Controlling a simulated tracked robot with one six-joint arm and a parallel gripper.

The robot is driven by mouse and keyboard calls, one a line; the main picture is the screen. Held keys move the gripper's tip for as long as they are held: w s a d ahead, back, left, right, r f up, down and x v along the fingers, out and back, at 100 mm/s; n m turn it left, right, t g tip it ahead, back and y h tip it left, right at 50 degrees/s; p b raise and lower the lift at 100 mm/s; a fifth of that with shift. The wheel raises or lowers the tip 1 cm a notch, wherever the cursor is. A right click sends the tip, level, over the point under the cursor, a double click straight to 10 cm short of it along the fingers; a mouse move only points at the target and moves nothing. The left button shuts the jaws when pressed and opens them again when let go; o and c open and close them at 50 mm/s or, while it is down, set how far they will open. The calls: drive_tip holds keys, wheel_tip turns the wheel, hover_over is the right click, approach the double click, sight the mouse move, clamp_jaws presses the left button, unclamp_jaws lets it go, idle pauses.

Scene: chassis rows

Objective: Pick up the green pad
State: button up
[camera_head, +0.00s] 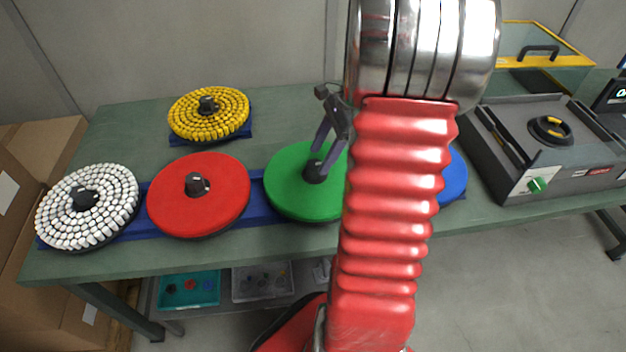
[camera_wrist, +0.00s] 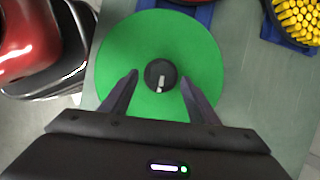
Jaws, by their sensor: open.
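The green pad (camera_head: 290,195) is a round disc with a dark central knob (camera_head: 315,172). It lies on the blue rack on the table, and my arm hides its right edge in the head view. In the wrist view the green pad (camera_wrist: 125,50) fills the middle, and its knob (camera_wrist: 160,75) sits just ahead of and between the fingertips. My gripper (camera_wrist: 160,85) is open and empty, with one finger on each side of the knob's near side. In the head view my gripper (camera_head: 328,150) is over the pad; contact with the knob cannot be told.
A red pad (camera_head: 215,215), a white bristled disc (camera_head: 110,185) and a yellow bristled disc (camera_head: 235,105) lie to the left. A blue disc (camera_head: 455,180) shows partly behind my arm. A grey machine (camera_head: 590,160) stands at the right. Green tabletop (camera_head: 130,130) is bare at the back left.

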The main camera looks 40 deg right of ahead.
sight(314, 164)
drive_tip(key=x, duration=0.5)
drive_tip(key=shift+w+d, duration=0.1)
drive_tip(key=shift+w, duration=0.2)
clamp_jaws()
idle(0.7)
drive_tip(key=shift+r, duration=0.1)
